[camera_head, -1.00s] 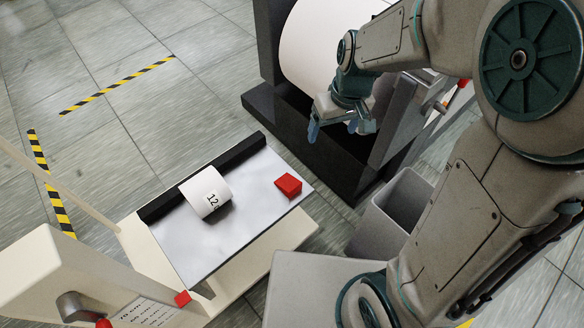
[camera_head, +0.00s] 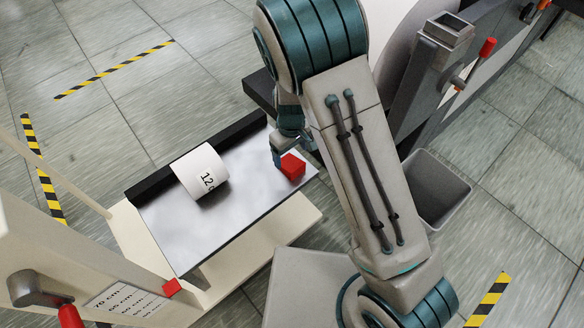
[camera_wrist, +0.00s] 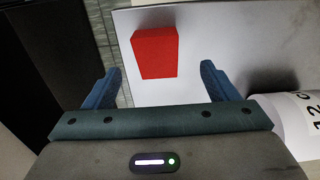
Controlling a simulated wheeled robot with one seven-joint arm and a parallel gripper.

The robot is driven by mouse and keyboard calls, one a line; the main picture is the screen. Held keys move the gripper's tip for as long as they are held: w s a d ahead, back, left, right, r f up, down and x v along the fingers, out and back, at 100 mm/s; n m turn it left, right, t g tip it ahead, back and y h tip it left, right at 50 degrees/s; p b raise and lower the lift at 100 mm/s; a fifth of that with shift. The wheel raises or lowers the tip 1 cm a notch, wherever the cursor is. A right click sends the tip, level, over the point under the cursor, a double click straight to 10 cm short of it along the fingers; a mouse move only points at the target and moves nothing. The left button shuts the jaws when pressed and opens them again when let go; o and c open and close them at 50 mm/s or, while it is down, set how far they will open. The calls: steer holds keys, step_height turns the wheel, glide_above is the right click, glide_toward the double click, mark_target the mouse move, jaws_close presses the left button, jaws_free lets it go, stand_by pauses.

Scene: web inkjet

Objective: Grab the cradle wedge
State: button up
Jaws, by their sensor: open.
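The cradle wedge appears to be the red block (camera_head: 292,167) on the right end of the grey metal table top (camera_head: 240,210). In the wrist view the red block (camera_wrist: 155,52) lies ahead of my fingertips, between their lines and nearer the left finger. My gripper (camera_wrist: 160,78) is open and empty, with its two blue fingers apart. In the head view my gripper (camera_head: 283,152) is beside the red block at its upper left, partly hidden by my arm. I cannot tell whether a finger touches the block.
A white paper roll (camera_head: 200,172) marked 12 lies on the table top, left of the block, against the black rail (camera_head: 165,185). It also shows in the wrist view (camera_wrist: 296,118). A grey bin (camera_head: 440,190) stands right of my arm. A large white roll (camera_head: 400,60) is behind.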

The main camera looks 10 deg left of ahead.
mark_target(292, 164)
steer(key=f, duration=0.2)
steer(key=f+b, duration=0.1)
steer(key=f, duration=0.3)
steer(key=shift+w+f+b, duration=0.35)
steer(key=shift+f+b, duration=0.05)
steer(key=c, duration=1.1)
